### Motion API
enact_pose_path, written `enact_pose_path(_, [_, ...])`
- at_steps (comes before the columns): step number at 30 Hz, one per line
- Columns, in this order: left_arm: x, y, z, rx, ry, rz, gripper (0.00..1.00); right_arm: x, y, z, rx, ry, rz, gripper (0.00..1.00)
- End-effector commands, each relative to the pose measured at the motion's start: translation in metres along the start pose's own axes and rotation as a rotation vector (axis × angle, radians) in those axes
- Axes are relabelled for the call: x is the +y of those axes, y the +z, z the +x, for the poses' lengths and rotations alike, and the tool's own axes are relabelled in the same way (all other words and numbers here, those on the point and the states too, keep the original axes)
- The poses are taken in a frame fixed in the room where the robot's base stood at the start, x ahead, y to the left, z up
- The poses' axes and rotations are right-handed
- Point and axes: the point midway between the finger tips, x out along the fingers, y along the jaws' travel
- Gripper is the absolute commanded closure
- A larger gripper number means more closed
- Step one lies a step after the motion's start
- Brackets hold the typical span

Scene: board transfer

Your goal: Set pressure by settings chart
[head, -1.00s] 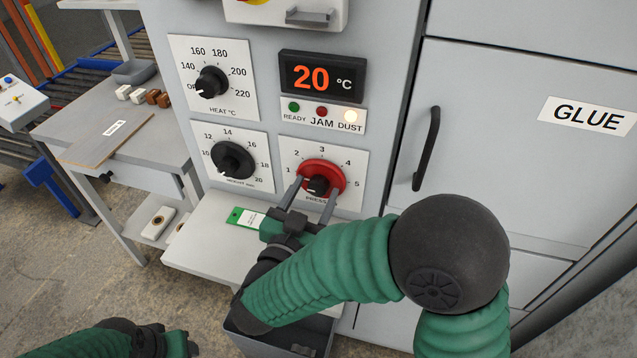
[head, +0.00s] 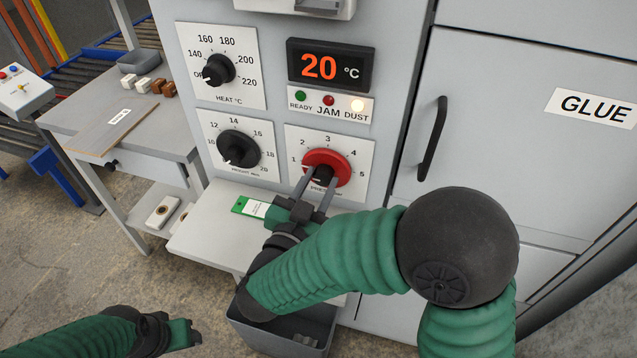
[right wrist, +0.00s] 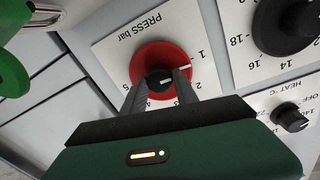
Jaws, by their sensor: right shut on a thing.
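The press dial (head: 341,161) is a red disc with a black centre knob (right wrist: 160,79), on a white plate marked 1 to 5. My right gripper (head: 318,184) is shut on the black knob; its fingers also flank it in the right wrist view (right wrist: 161,88). A white line on the red disc points close to 1 in the right wrist view. The fingers hide part of the dial in the head view. A green card (head: 252,207) with a white label lies on the ledge below; its text is too small to read. My left gripper (head: 192,333) is low at the left, away from the panel.
The heat dial (head: 218,70) and height dial (head: 238,149) are beside the press dial. The display (head: 330,66) reads 20 °C, and the dust lamp (head: 358,105) is lit. A grey bin (head: 270,340) stands under my right arm. A side table (head: 75,120) holds a board.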

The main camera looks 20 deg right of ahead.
Motion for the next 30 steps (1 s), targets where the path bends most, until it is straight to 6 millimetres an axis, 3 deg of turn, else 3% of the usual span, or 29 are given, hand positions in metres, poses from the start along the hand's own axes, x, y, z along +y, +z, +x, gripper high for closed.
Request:
enact_pose_path(21, [0.0,0.007,0.029,0.0,0.0,0.0,0.44,0.001,0.0,0.0,-0.028,0.002,0.544,1.0])
enact_pose_path(30, [0.0,0.009,0.037,0.0,0.0,0.0,0.44,0.001,-0.001,0.0,-0.038,0.004,0.685,1.0])
